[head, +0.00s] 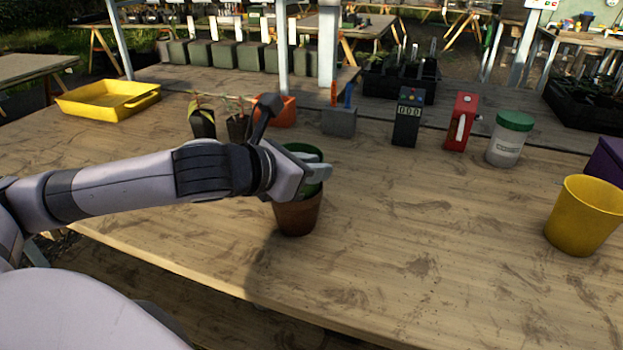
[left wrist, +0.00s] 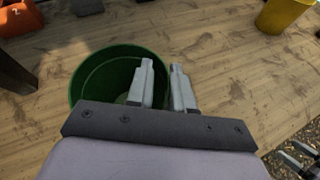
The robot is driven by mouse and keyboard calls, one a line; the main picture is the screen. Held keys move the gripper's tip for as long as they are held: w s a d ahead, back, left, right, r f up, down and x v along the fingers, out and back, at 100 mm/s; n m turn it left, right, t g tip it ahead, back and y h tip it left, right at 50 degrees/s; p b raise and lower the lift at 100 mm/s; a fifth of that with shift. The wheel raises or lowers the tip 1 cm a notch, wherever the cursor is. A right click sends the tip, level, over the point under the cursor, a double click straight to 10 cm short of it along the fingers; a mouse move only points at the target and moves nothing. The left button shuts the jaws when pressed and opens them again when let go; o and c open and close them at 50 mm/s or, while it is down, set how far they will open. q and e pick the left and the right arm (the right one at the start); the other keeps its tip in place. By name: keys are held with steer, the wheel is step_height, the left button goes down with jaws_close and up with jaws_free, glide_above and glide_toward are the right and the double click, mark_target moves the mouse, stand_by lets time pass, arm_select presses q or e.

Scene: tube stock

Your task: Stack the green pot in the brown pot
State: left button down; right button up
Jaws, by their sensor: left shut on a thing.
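The green pot (head: 309,187) is at my left gripper (head: 318,170), directly above the brown pot (head: 298,216). The green pot's lower part appears to be inside the brown pot's mouth; how deep it sits is hidden. The brown pot stands upright on the wooden table. In the left wrist view my left gripper (left wrist: 163,88) is shut on the right wall of the green pot (left wrist: 100,65), one finger inside the rim and one outside. The brown pot cannot be made out in that view.
A yellow pot (head: 582,216) stands at the right. A yellow tray (head: 108,99) lies at the back left. A counter (head: 408,117), a red box (head: 461,121) and a green-lidded jar (head: 508,140) stand at the back. The table's middle right is clear.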

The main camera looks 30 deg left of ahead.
arm_select(q)
steer(key=shift+f, duration=0.45)
steer(key=shift+f, duration=0.1)
steer(key=shift+f, duration=0.15)
steer(key=c, duration=1)
jaws_free()
